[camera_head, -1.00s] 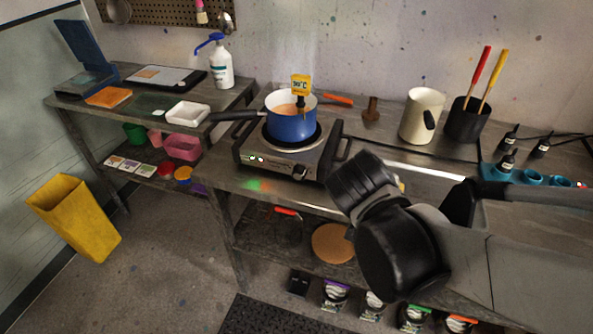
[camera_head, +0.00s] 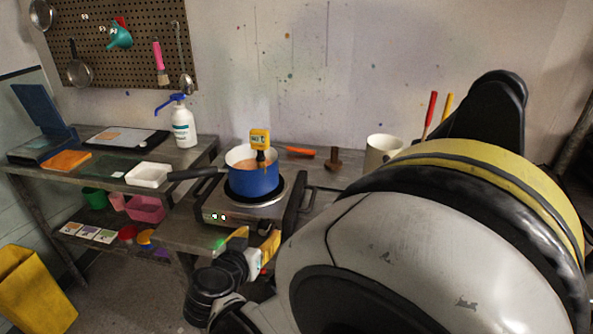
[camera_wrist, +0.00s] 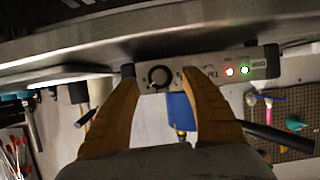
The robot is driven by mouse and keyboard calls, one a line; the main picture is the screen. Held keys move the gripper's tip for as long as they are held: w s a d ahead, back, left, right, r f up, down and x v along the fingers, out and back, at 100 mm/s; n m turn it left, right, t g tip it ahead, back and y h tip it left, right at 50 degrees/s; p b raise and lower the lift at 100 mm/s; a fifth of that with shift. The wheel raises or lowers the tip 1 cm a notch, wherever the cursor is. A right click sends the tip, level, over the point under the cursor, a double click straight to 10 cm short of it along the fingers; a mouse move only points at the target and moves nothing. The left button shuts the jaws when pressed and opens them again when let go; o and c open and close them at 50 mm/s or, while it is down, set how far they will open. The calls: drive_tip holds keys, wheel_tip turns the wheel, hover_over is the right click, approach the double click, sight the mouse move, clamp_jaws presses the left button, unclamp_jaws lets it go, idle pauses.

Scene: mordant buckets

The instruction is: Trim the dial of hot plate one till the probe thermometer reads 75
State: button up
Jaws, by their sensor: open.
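Hot plate one (camera_head: 212,208) stands on the bench with a blue saucepan (camera_head: 255,181) on it. A yellow probe thermometer (camera_head: 260,137) stands in the orange-brown liquid; its display is too small to read surely. The hot plate's dial (camera_wrist: 158,76) is a round dark knob on the front panel, seen upside down in the wrist view, beside a red and a green light. My gripper (camera_head: 253,238) is open before the front panel. In the wrist view its orange fingers (camera_wrist: 160,82) lie either side of the dial; contact cannot be told. The arm hides the dial in the head view.
A side table at left holds a white tray (camera_head: 149,174) and a pump bottle (camera_head: 183,126). The pan handle (camera_head: 190,175) sticks out left. A white jug (camera_head: 381,152) stands at the back right. My arm covers the right part of the bench.

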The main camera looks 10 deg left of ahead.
sight(262, 231)
drive_tip(key=shift+b+x, duration=0.35)
drive_tip(key=shift+x, duration=1.15)
drive_tip(key=shift+r, duration=0.1)
drive_tip(key=c, duration=1.2)
drive_tip(key=n+h, duration=0.1)
drive_tip(key=n, duration=0.1)
drive_tip(key=shift+n+h, duration=0.3)
drive_tip(key=shift+h, duration=0.1)
drive_tip(key=shift+n+h, duration=0.7)
drive_tip(key=shift+n, duration=0.4)
